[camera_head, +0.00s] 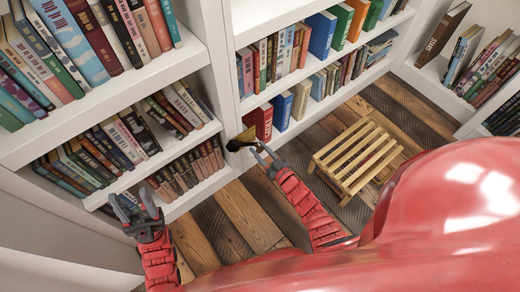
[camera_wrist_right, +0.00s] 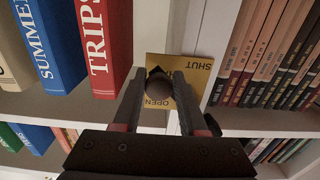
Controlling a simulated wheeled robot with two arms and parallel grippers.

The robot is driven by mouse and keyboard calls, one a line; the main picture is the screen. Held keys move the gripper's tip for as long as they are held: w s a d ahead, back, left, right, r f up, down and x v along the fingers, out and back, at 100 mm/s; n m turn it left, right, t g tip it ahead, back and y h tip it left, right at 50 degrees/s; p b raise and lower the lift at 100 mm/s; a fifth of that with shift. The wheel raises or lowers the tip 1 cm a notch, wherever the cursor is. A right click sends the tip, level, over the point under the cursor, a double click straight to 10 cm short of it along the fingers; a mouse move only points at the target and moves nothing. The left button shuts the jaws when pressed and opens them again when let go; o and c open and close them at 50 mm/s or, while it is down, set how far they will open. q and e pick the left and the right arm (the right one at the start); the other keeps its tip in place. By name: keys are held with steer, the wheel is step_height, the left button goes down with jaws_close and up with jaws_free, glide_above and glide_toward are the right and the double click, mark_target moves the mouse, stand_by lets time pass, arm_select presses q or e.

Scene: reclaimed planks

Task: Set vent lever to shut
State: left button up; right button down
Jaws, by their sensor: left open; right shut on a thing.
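The vent lever shows in the right wrist view as a dark round knob (camera_wrist_right: 158,84) in front of a yellow plate (camera_wrist_right: 190,68). The plate carries the words SHUT, at its upper right, and OPEN, just below the knob. The knob appears nearer to OPEN; the lever's shaft is hidden behind it. My right gripper (camera_wrist_right: 157,90) is shut on the knob. In the head view, the yellow and black lever unit (camera_head: 242,141) sits at the bookcase upright, with my right gripper (camera_head: 257,147) at it. My left gripper (camera_head: 134,212) is open and empty at the lower left.
White bookcases (camera_head: 222,95) full of books stand around the unit. Red (camera_wrist_right: 103,45) and blue books (camera_wrist_right: 50,45) are left of the plate, and a row of brown books (camera_wrist_right: 265,55) is right. A slatted wooden stool (camera_head: 357,158) stands on the plank floor (camera_head: 245,215).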

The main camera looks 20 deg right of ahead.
steer(key=shift+r+m, duration=0.1)
steer(key=shift+m, duration=0.2)
steer(key=shift+a+m+p, duration=0.3)
steer(key=shift+m+p, duration=0.2)
steer(key=shift+p, duration=0.2)
steer(key=shift+s+a+f+m+p, duration=0.2)
steer(key=shift+a+f+m, duration=0.3)
steer(key=shift+m, duration=0.4)
steer(key=shift+s+a+f+m+p, duration=0.25)
steer(key=shift+a+m, duration=0.3)
steer(key=shift+m, duration=0.35)
steer(key=shift+s+a+f+m+p, duration=0.15)
steer(key=shift+a+f+m, duration=0.35)
steer(key=shift+m, duration=0.4)
steer(key=shift+s+a+m, duration=0.25)
steer(key=shift+a+m, duration=0.35)
steer(key=shift+m, duration=0.1)
steer(key=shift+s+a+m, duration=0.1)
steer(key=shift+a+m, duration=0.2)
steer(key=shift+m, duration=0.1)
steer(key=shift+r, duration=0.1)
steer(key=c, duration=0.6)
jaws_free()
steer(key=shift+o, duration=0.4)
